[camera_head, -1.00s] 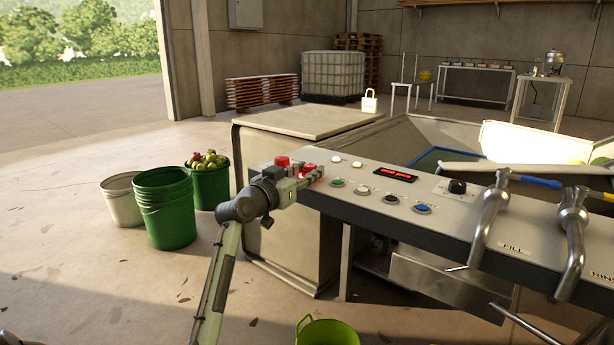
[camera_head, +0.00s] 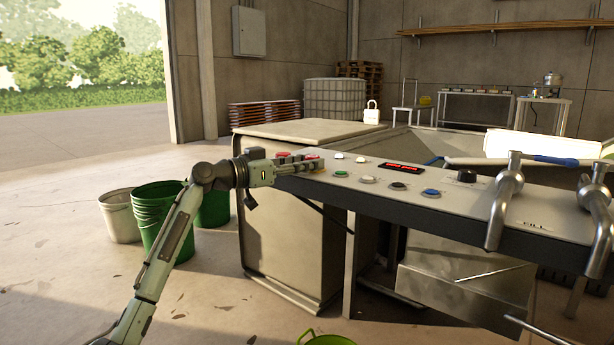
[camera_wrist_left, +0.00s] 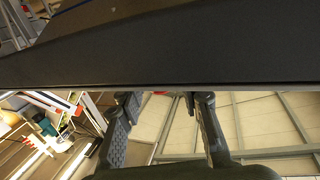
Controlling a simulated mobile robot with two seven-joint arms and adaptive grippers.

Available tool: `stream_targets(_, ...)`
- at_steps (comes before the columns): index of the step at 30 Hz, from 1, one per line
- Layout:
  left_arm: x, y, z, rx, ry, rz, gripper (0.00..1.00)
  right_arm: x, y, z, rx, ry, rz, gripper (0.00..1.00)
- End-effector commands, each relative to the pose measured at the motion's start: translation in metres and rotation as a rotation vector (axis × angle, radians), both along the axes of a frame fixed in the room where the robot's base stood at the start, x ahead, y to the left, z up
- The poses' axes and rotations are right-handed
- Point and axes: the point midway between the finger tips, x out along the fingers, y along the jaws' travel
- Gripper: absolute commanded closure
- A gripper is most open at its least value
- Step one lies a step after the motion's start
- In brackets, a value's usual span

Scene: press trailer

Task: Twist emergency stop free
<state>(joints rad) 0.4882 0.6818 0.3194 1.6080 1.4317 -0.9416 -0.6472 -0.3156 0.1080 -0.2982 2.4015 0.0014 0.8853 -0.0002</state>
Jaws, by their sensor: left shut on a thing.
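The red emergency stop (camera_head: 311,158) sits at the left end of the grey control panel (camera_head: 445,198), mostly hidden by my gripper. My left gripper (camera_head: 316,164) reaches in from the left, lying low and nearly level over the panel end, and is shut on the emergency stop. Another red part (camera_head: 283,155) shows just behind the gripper. In the left wrist view the two fingers (camera_wrist_left: 163,97) run up to the panel's dark edge (camera_wrist_left: 160,50); the stop itself is hidden there. My right gripper is not in view.
Green, white, blue and dark buttons and a red display (camera_head: 402,167) lie right of the gripper. Metal pipe valves (camera_head: 503,200) stand at the panel's right. A beige cabinet (camera_head: 300,235) stands beneath and behind. Green buckets (camera_head: 160,215) stand left on open floor.

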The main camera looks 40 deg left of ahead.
Motion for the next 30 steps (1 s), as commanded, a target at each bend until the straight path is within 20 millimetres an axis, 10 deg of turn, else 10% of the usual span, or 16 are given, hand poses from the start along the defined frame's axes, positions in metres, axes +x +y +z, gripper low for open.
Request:
stream_targets(29,0.0015,0.0024,0.0005,0.000,0.000,-0.181,0.94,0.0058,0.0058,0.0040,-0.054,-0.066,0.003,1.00)
stream_targets(30,0.0015,0.0024,0.0005,0.000,0.000,-0.181,0.62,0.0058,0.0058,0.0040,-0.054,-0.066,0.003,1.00)
